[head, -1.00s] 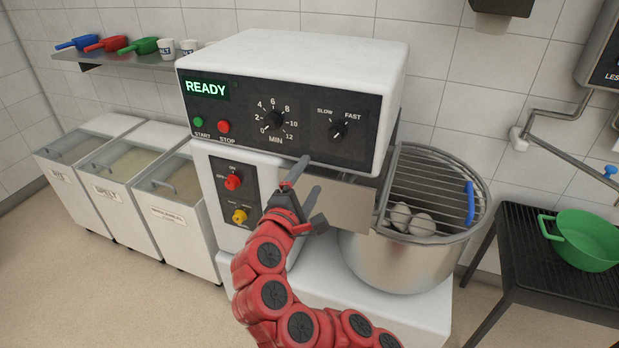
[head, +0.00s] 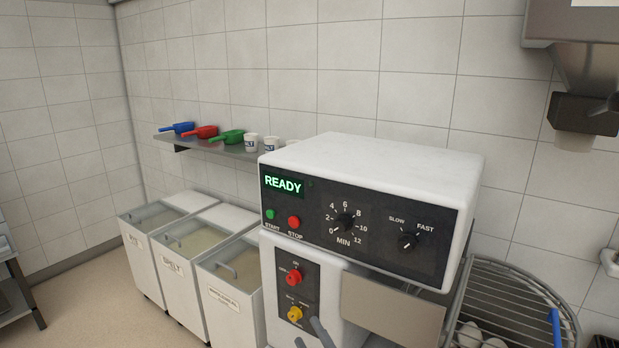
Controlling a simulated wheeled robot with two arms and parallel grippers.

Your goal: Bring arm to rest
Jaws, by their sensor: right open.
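My right gripper (head: 319,334) shows only at the bottom edge, in front of the mixer's lower panel. Its two grey fingers stand apart with nothing between them. The rest of my right arm is below the picture. The white mixer (head: 380,160) stands behind it, with a lit READY display, a timer dial and a speed dial. A red knob (head: 293,277) and a yellow knob (head: 295,314) sit on its lower panel, just above and left of the fingers. My left gripper is not in view.
The mixer bowl's wire guard (head: 510,300) is at the lower right, with pale round things under it. Several white bins (head: 150,268) stand left of the mixer. A wall shelf (head: 215,147) holds scoops and cups. A grey hopper (head: 585,60) hangs upper right.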

